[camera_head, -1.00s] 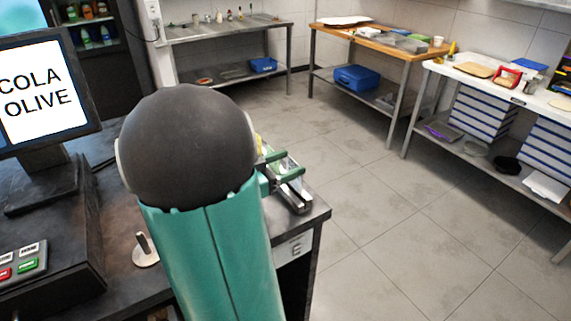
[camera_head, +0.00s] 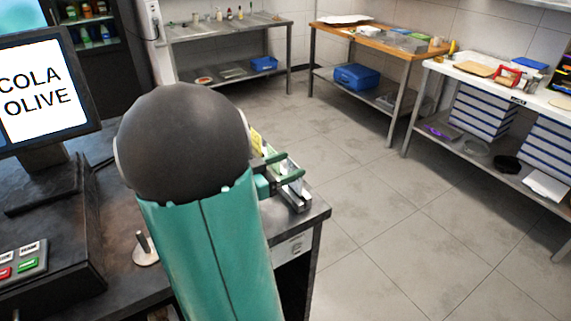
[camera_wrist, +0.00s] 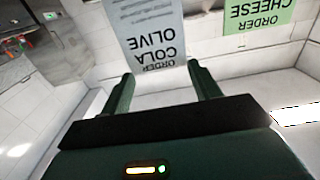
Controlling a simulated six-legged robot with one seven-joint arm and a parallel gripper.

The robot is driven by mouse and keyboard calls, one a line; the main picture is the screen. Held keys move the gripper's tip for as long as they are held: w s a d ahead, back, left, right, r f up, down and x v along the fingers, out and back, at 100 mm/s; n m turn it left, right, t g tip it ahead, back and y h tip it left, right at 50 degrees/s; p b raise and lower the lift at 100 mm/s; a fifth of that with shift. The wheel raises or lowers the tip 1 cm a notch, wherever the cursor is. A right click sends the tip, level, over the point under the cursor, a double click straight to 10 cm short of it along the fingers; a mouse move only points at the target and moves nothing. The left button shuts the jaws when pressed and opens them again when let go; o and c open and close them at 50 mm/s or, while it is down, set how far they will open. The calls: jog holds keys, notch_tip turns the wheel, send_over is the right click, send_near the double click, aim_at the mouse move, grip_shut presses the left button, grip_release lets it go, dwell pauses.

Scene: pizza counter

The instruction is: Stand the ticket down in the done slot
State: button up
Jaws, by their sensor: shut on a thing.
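My gripper (camera_wrist: 163,88) is shut on a pale blue-white ticket (camera_wrist: 152,30) reading ORDER COLA OLIVE, upside down in the wrist view. The ticket extends past the fingertips out of the top of the frame. In the head view, my gripper's green fingers (camera_head: 279,171) are over a metal ticket rack (camera_head: 301,205) at the counter's right edge. My arm hides part of the rack. A yellow ticket (camera_head: 256,141) shows beside my arm. A green ticket (camera_wrist: 258,14) reading ORDER CHEESE is right of the held ticket. I cannot tell whether the held ticket touches the rack.
A screen (camera_head: 38,88) showing COLA OLIVE and a button box (camera_head: 40,255) stand on the dark counter (camera_head: 120,225) at left. A small metal spike on a round base (camera_head: 145,250) is near my arm. Open floor (camera_head: 400,240) lies right of the counter.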

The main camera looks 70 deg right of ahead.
jog(key=shift+f, duration=1.2)
jog(key=o, duration=1)
jog(key=v, duration=1.2)
